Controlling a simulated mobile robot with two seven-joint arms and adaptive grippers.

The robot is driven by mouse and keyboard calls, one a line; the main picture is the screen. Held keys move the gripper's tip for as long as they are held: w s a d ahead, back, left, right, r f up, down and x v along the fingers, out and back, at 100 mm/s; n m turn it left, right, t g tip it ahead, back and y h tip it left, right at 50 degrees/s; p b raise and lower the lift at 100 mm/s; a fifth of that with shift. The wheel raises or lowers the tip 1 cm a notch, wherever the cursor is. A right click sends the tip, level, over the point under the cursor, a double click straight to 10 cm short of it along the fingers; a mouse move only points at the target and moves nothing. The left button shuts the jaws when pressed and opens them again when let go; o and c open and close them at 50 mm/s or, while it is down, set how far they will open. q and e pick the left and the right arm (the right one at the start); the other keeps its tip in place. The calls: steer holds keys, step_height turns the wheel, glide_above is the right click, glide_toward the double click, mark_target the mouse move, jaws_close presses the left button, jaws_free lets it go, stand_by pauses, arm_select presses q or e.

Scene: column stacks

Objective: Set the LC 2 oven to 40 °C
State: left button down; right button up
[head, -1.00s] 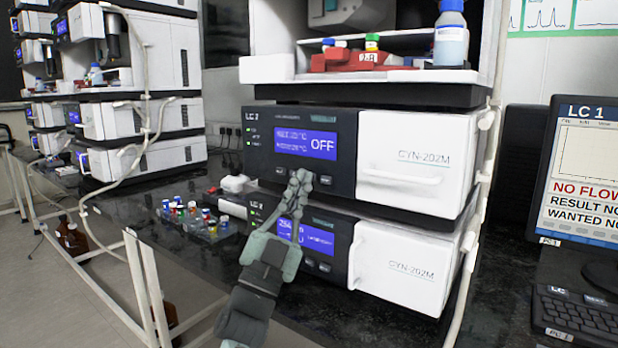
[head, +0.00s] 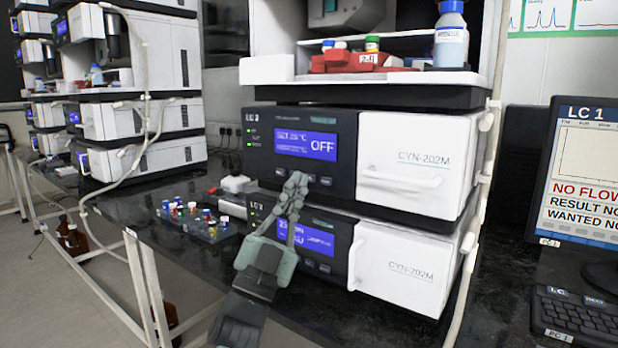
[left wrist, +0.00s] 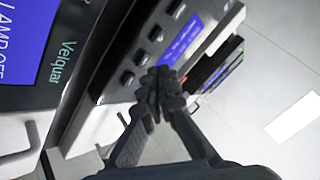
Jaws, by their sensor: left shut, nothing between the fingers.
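The upper CYN-202M oven (head: 420,157) stands in the middle of the head view, its label seemingly LC 2 though blurred. Its blue display (head: 306,145) reads OFF on the right; the small temperature lines are hard to read, the upper perhaps a set value near 25 °C. A row of dark buttons lies under the display. My left gripper (head: 297,180) is shut and empty, with its fingertips at or just in front of this button row; contact cannot be told. In the left wrist view the shut fingertips (left wrist: 158,82) are beside several buttons (left wrist: 141,57). My right gripper is not in view.
A second CYN-202M unit (head: 405,268) sits directly below, its display (head: 305,236) partly covered by my gripper. A vial rack (head: 195,222) stands on the dark bench to the left. A monitor (head: 585,175) and keyboard (head: 578,314) are at the right.

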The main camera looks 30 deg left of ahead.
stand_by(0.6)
arm_select(q)
steer(key=shift+w, duration=0.15)
steer(key=shift+w, duration=0.3)
steer(key=shift+w, duration=0.15)
stand_by(0.3)
steer(key=shift+w, duration=0.25)
stand_by(0.4)
steer(key=shift+s, duration=0.85)
